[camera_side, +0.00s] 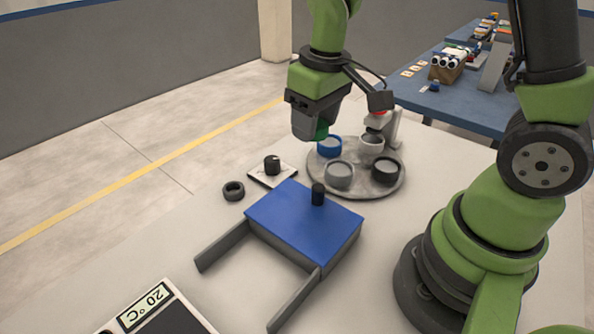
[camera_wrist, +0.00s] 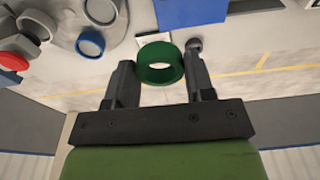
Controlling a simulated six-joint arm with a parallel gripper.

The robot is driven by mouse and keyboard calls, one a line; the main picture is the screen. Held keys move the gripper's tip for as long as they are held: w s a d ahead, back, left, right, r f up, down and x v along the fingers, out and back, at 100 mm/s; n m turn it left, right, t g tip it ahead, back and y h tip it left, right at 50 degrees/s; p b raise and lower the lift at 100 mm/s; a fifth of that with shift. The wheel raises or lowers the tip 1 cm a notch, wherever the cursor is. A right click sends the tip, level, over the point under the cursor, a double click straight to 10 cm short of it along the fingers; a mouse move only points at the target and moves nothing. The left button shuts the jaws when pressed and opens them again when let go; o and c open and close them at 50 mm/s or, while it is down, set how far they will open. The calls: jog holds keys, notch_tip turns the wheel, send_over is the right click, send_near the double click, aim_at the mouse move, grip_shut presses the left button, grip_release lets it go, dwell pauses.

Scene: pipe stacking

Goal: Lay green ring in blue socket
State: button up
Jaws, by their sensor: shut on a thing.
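My gripper (camera_wrist: 160,80) is shut on the green ring (camera_wrist: 160,72), which sits between the two fingers in the wrist view. In the side view the gripper (camera_side: 316,128) hangs above the table, and a small part of the green ring (camera_side: 320,133) shows under it. The blue socket (camera_side: 330,147) is a blue-rimmed cup on the round grey tray (camera_side: 358,190). In the side view it appears just below and right of the ring. In the wrist view the blue socket (camera_wrist: 90,43) is left of the gripper, apart from the ring.
The tray also holds a white cup (camera_side: 371,144), a grey cup (camera_side: 340,174) and a black cup (camera_side: 385,171). A blue block (camera_side: 290,215) with a black peg stands in front. A black ring (camera_side: 233,191) and a black knob on a plate (camera_side: 272,166) lie left.

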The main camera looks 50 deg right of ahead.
jog(key=w+d+f+m, duration=0.1)
jog(key=w+d+m, duration=0.4)
jog(key=d, duration=0.4)
jog(key=m, duration=0.2)
send_over(329, 142)
jog(key=shift+h, duration=0.4)
notch_tip(329, 142, down, 7)
jog(key=shift+s+f, duration=0.1)
jog(key=shift+s, duration=0.05)
jog(key=shift+f, duration=2.05)
jog(key=shift+f, duration=0.6)
jog(key=o, duration=1)
jog(key=shift+c, duration=0.2)
